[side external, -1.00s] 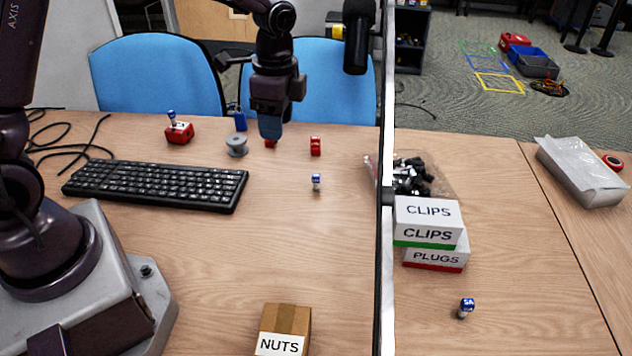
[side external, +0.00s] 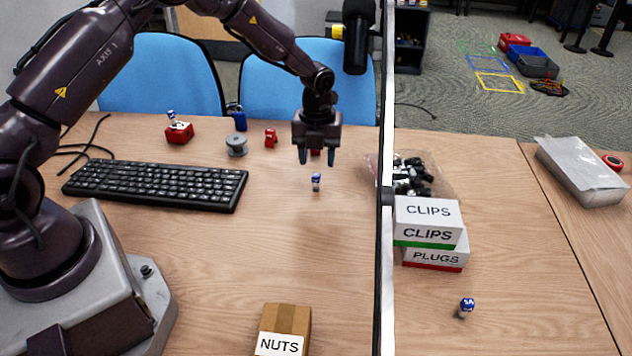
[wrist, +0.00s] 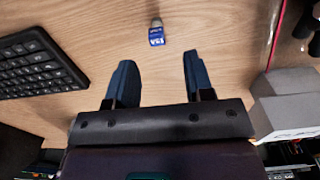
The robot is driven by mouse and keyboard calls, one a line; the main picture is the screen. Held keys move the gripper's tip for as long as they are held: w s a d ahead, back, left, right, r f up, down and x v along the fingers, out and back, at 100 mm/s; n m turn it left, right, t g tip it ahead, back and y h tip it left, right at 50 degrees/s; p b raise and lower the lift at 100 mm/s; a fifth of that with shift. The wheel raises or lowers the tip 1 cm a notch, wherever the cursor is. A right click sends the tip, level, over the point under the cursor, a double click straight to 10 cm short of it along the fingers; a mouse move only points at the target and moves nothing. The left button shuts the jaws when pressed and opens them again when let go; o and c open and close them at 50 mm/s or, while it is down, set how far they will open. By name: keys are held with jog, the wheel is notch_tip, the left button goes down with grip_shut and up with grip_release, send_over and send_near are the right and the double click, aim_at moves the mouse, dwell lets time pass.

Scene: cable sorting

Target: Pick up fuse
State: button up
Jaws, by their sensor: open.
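A small blue-and-white fuse (side external: 316,182) stands on the table right of the keyboard. It also shows in the wrist view (wrist: 156,36), beyond the fingertips and between their lines. My gripper (side external: 316,160) is open and empty, with its fingers pointing down above the fuse in the side view. In the wrist view the two blue fingers of my gripper (wrist: 158,62) are spread apart and do not touch the fuse. A similar fuse (side external: 466,307) stands right of the divider, and another (side external: 171,115) is on a red block.
A black keyboard (side external: 155,184) lies left of the fuse. A grey spool (side external: 237,146), a red part (side external: 271,138) and a blue padlock (side external: 239,120) stand behind. A tall divider (side external: 386,240) rises to the right. A NUTS box (side external: 287,322) is in front. Table between is clear.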

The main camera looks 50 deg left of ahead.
aim_at(316, 174)
jog(key=f, duration=0.7)
jog(key=shift+a+f, duration=0.25)
jog(key=shift+c, duration=0.2)
grip_shut()
